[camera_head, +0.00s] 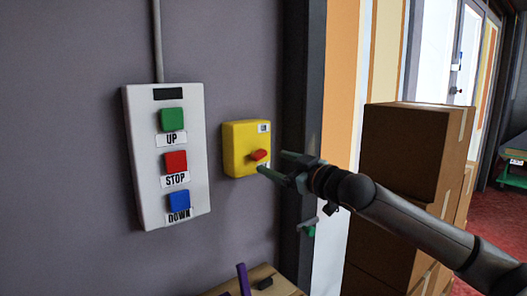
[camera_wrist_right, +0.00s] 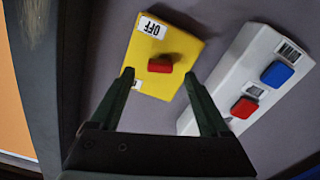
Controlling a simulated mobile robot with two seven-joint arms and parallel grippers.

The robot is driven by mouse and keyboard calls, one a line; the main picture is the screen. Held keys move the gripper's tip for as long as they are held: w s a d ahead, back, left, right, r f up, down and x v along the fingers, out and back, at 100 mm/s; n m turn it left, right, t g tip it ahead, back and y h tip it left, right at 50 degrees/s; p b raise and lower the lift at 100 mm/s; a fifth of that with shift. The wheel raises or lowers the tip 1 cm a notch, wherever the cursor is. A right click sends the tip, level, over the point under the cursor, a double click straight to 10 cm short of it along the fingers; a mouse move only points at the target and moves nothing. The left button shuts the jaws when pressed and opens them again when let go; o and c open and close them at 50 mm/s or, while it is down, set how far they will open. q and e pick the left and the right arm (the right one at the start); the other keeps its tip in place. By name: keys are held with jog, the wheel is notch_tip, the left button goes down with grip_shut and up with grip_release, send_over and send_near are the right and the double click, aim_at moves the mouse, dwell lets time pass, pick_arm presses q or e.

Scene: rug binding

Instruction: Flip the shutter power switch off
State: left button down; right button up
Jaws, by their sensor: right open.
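A yellow switch box (camera_head: 237,137) is on the grey wall, right of the white button panel. Its red switch knob (camera_head: 258,155) sits low on the front face. In the right wrist view the box (camera_wrist_right: 185,43) bears a white OFF label (camera_wrist_right: 151,28), and the red knob (camera_wrist_right: 160,65) lies between the fingertips in the picture. My right gripper (camera_head: 272,161) is open, its fingers reaching left toward the knob, close to it. I cannot tell whether either finger touches it. My left gripper is not in view.
The white panel (camera_head: 144,130) carries green UP, red STOP and blue DOWN buttons. A dark door frame (camera_head: 300,90) stands right of the switch. Stacked cardboard boxes (camera_head: 400,150) stand behind my right arm. A wooden surface (camera_head: 280,287) with a purple object (camera_head: 243,279) is below.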

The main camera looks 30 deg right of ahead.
aim_at(262, 157)
jog(key=w, duration=0.2)
jog(key=w+p, duration=0.1)
jog(key=w, duration=0.1)
jog(key=shift+a+r, duration=0.1)
jog(key=shift+a, duration=0.1)
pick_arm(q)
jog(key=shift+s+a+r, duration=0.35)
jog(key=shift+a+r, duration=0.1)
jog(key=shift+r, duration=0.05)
pick_arm(e)
jog(key=shift+w, duration=0.75)
